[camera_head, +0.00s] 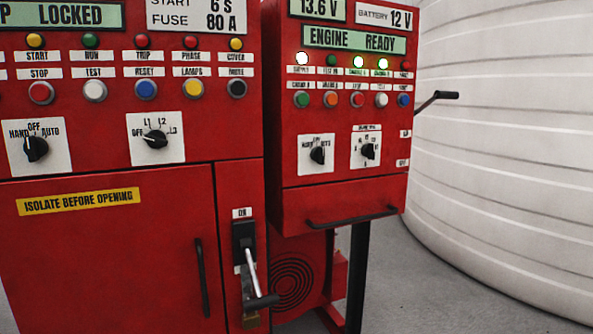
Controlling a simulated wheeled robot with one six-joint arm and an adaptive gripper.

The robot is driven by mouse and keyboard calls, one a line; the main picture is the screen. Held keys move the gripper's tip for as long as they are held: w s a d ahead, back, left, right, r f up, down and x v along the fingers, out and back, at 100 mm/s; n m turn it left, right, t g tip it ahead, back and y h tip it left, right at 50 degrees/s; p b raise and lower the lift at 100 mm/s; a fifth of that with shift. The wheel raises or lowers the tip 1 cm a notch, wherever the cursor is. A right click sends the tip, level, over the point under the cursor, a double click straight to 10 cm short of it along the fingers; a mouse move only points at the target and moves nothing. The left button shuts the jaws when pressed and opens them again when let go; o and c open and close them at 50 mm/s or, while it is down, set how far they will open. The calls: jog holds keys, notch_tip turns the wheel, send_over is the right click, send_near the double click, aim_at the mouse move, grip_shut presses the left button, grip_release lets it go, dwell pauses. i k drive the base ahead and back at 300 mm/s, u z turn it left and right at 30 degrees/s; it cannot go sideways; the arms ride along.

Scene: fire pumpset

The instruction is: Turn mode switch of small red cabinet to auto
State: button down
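The small red cabinet (335,205) stands at the right of the larger red cabinet. Its mode switch (317,155) is a black rotary knob on a white plate at the lower left of its panel. The small labels above it seem to read HAND, OFF and AUTO. The knob looks roughly upright, but its exact pointing is too small to tell. My gripper does not show in this view, and nothing touches the knob.
A second rotary knob (368,151) sits right of the mode switch. A black bar handle (352,217) juts out below. A crank (437,97) sticks out at the right, before a white ribbed tank (510,150). The large cabinet (110,240) has a protruding lever (251,270).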

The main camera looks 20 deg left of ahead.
aim_at(318, 154)
jog(key=z, duration=0.8)
jog(key=k, duration=0.1)
jog(key=u, duration=1.65)
jog(key=i, duration=0.5)
jog(key=z, duration=0.45)
jog(key=k, duration=0.3)
jog(key=u, duration=0.5)
